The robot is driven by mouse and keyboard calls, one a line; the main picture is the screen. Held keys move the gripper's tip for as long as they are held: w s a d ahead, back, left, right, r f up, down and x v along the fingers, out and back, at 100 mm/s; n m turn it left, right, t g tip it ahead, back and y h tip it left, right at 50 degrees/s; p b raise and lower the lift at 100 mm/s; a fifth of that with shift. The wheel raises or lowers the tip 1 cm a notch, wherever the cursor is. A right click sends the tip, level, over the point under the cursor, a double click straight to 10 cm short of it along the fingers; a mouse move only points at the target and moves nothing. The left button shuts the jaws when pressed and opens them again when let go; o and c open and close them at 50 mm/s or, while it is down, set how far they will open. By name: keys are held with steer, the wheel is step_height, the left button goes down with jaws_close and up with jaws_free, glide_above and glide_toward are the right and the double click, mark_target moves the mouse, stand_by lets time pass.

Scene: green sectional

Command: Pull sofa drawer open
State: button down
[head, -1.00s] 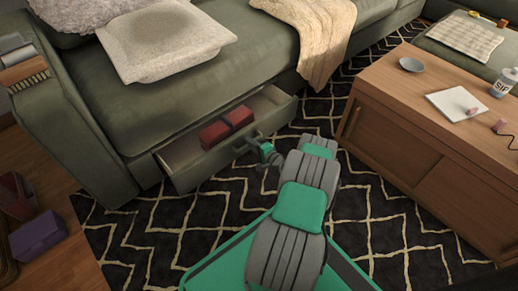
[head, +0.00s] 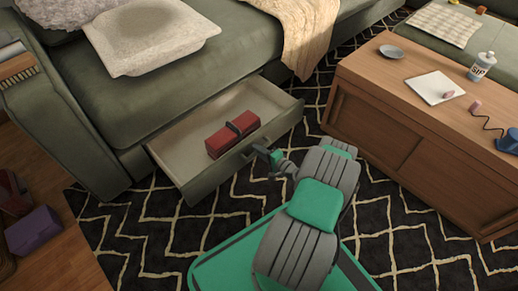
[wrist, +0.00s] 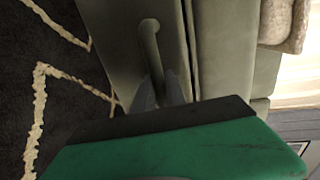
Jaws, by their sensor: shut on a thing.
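The sofa drawer (head: 200,190) stands well out from the base of the green sofa (head: 100,115), with its light inside showing. A dark red case with a dark strap (head: 232,134) lies in the drawer near its front. My gripper (head: 262,151) is at the drawer's front, shut on the drawer handle (head: 245,158). In the wrist view the bar handle (wrist: 150,45) runs along the drawer front, and my gripper's fingers (wrist: 160,90) are around its near end; the large green and black body of my gripper hides the rest.
A wooden coffee table (head: 400,120) stands to the right, with a bottle (head: 481,66), a dish and a white pad on it. A purple box (head: 34,231) lies on the floor at left. Patterned rug (head: 140,240) lies in front of the drawer.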

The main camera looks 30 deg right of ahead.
steer(key=shift+a, duration=0.15)
steer(key=c, duration=1.7)
jaws_free()
steer(key=p+v, duration=0.2)
steer(key=v, duration=0.6)
steer(key=shift+p, duration=0.3)
steer(key=shift+w, duration=0.1)
